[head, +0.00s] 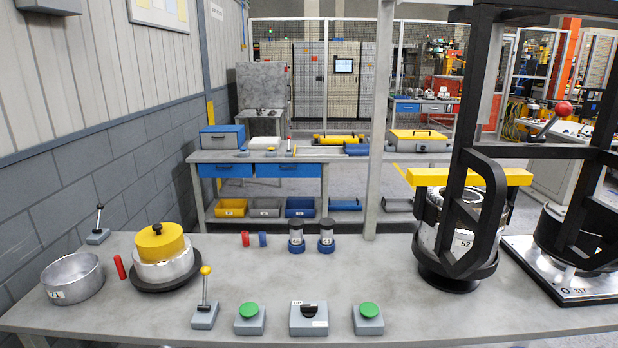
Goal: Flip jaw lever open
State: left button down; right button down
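Several levers are in view, and I cannot tell which one is the jaw lever. A lever with a yellow ball knob (206,271) stands nearly upright on a small grey box at the front of the table. A lever with a black knob (99,216) stands on a grey base at the back left, leaning slightly. A lever with a red ball knob (563,108) slants up to the right by the black frame. A black jaw-like frame (470,217) surrounds a metal cylinder marked 52 (462,243), below a yellow bar (420,177). Neither gripper is in view.
The grey table (330,265) holds a metal pot (72,281), a yellow-topped part on a black plate (160,244), two green buttons (249,311) (369,310), a black rotary knob (309,310) and two dark-capped jars (297,236). The table's middle is clear.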

aim_at(563, 109)
jog(key=z, duration=1.25)
